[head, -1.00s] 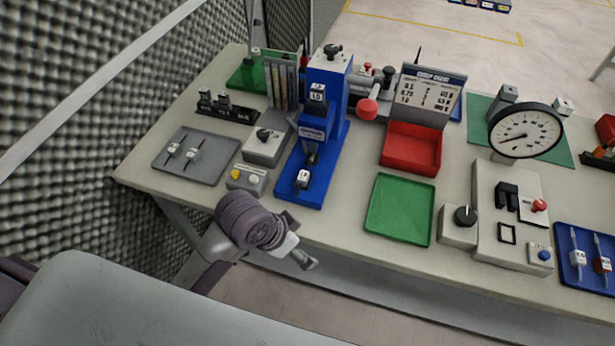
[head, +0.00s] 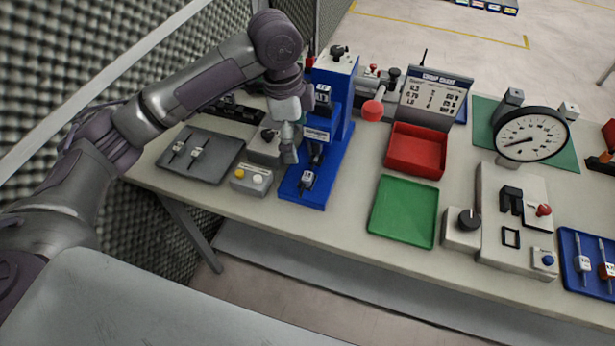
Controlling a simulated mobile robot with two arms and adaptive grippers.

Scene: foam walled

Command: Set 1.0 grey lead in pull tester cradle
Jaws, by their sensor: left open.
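The pull tester (head: 490,237) is the pale unit at the right, with a round dial gauge (head: 531,136) behind it. Its black forked cradle (head: 510,199) looks empty. A small part with a white tag (head: 307,180) sits at the front of the blue press (head: 315,193); its tag is too small to read. Two tagged leads (head: 187,151) lie on the grey tray (head: 215,172) at left. I cannot tell which lead is the 1.0 grey one. My left gripper (head: 289,158) is open, pointing down beside the press, over the grey box. My right gripper is not in view.
A green tray (head: 404,234) and a red bin (head: 415,170) stand between press and tester. A blue tray (head: 590,291) with tagged leads lies at far right. A button box (head: 251,190) is near the front edge. The foam wall (head: 60,80) is close at left.

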